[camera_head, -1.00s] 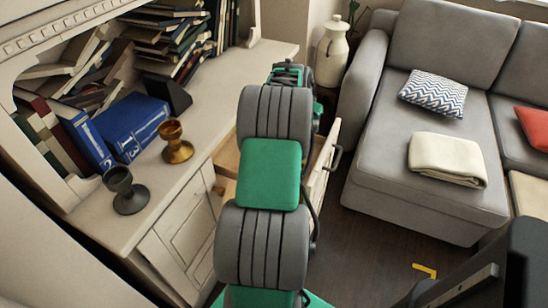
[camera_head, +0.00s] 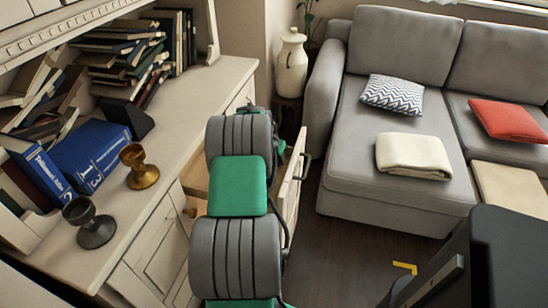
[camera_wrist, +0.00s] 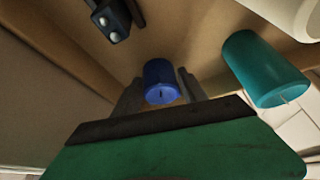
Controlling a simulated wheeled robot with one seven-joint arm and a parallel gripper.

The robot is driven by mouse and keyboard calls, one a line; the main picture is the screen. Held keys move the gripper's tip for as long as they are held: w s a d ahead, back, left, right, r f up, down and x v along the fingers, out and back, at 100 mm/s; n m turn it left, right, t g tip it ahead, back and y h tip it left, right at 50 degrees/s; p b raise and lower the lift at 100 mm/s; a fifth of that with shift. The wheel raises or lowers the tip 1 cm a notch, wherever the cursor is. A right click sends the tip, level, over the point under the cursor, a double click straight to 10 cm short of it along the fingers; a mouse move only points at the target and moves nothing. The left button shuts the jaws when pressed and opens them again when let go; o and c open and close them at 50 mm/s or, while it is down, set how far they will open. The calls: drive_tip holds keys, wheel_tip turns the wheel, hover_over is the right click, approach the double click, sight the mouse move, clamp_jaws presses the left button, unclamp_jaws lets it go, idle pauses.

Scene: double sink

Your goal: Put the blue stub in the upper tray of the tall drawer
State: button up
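The blue stub (camera_wrist: 161,82), a short blue cylinder with a dark wick, shows in the wrist view just beyond my green gripper body. My gripper (camera_wrist: 160,78) has a grey finger on either side of it, close to its sides. I cannot tell whether the fingers press on it. The pulled-out tall drawer (camera_head: 291,190) shows in the head view beside the cabinet, with pale wood inside. My arm hides most of its inside, my gripper and the stub there. I cannot make out the upper tray in the head view.
In the wrist view a teal candle (camera_wrist: 262,70) stands to the right and a dark dotted block (camera_wrist: 112,22) lies at upper left. Goblets (camera_head: 139,168) and books stand on the cabinet top.

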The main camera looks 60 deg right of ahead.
drive_tip(key=shift+o, duration=1.3)
drive_tip(key=shift+r, duration=0.2)
drive_tip(key=p+v, duration=0.1)
drive_tip(key=v, duration=1.1)
